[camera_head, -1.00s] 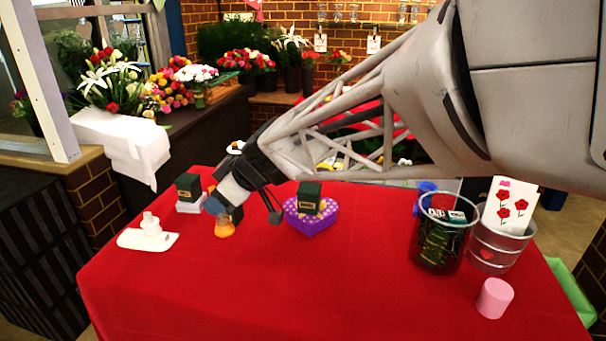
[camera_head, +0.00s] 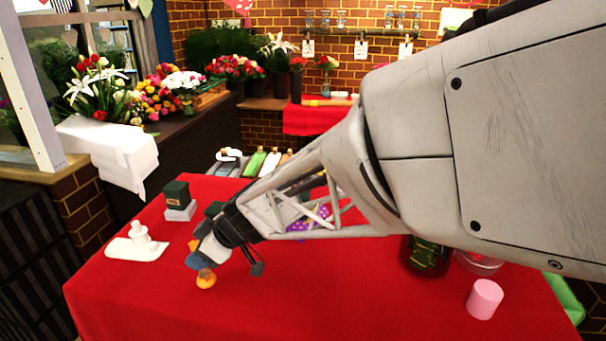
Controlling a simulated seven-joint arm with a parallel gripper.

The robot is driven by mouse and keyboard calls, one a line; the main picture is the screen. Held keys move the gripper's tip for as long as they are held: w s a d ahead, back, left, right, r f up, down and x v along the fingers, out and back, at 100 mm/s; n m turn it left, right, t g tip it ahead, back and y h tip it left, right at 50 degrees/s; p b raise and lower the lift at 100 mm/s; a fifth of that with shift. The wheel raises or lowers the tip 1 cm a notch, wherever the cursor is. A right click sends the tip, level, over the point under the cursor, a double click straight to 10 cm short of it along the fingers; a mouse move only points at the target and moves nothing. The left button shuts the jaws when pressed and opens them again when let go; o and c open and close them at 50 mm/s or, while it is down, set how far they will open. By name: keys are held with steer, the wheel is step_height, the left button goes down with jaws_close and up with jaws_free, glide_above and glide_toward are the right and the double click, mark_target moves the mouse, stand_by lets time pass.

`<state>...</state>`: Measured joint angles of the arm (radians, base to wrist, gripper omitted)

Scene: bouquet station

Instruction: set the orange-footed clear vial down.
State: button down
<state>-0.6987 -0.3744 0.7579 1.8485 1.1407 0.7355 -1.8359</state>
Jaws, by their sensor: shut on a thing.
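The orange-footed clear vial (camera_head: 206,279) is at the end of my gripper (camera_head: 208,262), over the left part of the red table. Its orange foot points down, towards the cloth; I cannot tell whether it touches the cloth or hangs just above. Its clear upper part is mostly hidden by the fingers. My gripper is shut on the vial and reaches in from the right, slanting down. A second small orange patch (camera_head: 193,245) shows just behind the fingers; I cannot tell what it belongs to.
A white bottle on a flat white piece (camera_head: 122,250) stands left of my gripper. A dark green box (camera_head: 176,194) sits on a white block behind. My arm partly covers a purple dotted box (camera_head: 318,213) and a dark glass (camera_head: 425,256). A pink cylinder (camera_head: 484,299) stands right. The front cloth is clear.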

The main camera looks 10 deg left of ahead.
steer(key=w+a+f, duration=0.1)
steer(key=w+a, duration=0.9)
steer(key=a, duration=0.1)
steer(key=shift+a+f, duration=0.15)
stand_by(0.8)
steer(key=shift+w, duration=0.1)
steer(key=shift+w+a+f, duration=0.15)
steer(key=shift+f, duration=0.75)
steer(key=shift+w+a+f, duration=0.1)
steer(key=shift+a+f, duration=0.05)
steer(key=shift+f, duration=0.75)
steer(key=shift+f, duration=0.1)
steer(key=c, duration=0.8)
jaws_free()
steer(key=shift+o, duration=0.2)
